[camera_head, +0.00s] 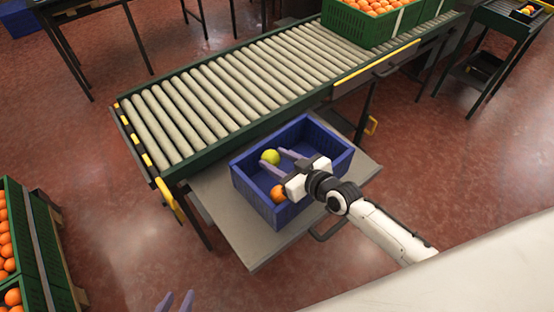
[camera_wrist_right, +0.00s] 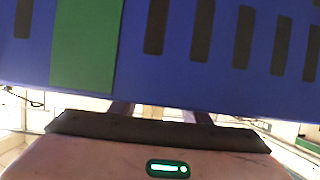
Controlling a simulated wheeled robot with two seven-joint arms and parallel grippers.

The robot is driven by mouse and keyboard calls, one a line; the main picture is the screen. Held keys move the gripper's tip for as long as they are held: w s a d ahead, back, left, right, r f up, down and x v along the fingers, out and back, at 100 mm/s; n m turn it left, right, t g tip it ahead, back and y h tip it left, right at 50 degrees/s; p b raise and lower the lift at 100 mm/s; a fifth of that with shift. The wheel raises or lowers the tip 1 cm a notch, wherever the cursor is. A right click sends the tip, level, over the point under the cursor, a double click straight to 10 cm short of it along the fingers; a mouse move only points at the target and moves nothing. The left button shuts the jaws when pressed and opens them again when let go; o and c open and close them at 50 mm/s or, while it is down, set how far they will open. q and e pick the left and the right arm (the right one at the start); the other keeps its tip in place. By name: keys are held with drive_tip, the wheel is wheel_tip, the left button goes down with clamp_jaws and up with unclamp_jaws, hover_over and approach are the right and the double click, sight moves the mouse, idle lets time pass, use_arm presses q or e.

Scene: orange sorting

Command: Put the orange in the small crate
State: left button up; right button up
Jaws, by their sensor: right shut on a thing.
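The small blue crate (camera_head: 317,190) stands on a grey shelf beside the roller conveyor. An orange (camera_head: 278,193) lies inside it near the front wall, partly hidden by my right gripper. My right gripper (camera_head: 271,157) reaches over the crate wall, with its fingers around a yellow-green round fruit (camera_head: 270,156) inside. In the right wrist view the blue slotted crate wall (camera_wrist_right: 205,50) with a green patch fills the top and hides the fruit and fingertips. My left gripper (camera_head: 175,301) shows only its purple fingertips at the bottom edge, apart and empty.
The roller conveyor (camera_head: 230,90) runs behind the blue crate and carries green crates of oranges (camera_head: 360,22) at its far end. More orange-filled green crates (camera_head: 30,240) stand at the left. The grey shelf (camera_head: 222,212) is bare around the blue crate.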

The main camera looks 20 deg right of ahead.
drive_tip(key=shift+f+b, duration=0.35)
drive_tip(key=shift+f, duration=0.25)
drive_tip(key=o, duration=1.4)
use_arm(q)
drive_tip(key=shift+f, duration=0.35)
use_arm(e)
drive_tip(key=shift+r, duration=0.1)
drive_tip(key=shift+r+p, duration=0.8)
drive_tip(key=shift+r, duration=0.1)
drive_tip(key=v, duration=0.3)
drive_tip(key=p+v, duration=0.1)
drive_tip(key=v, duration=0.7)
drive_tip(key=shift+f, duration=0.3)
use_arm(q)
drive_tip(key=shift+s+a+r, duration=0.1)
drive_tip(key=shift+a+r, duration=0.1)
drive_tip(key=shift+r, duration=0.2)
drive_tip(key=shift+s+a+r, duration=0.1)
drive_tip(key=shift+a+r, duration=0.05)
drive_tip(key=shift+r, duration=0.25)
use_arm(e)
drive_tip(key=shift+s+d+r, duration=0.2)
drive_tip(key=shift+s, duration=0.2)
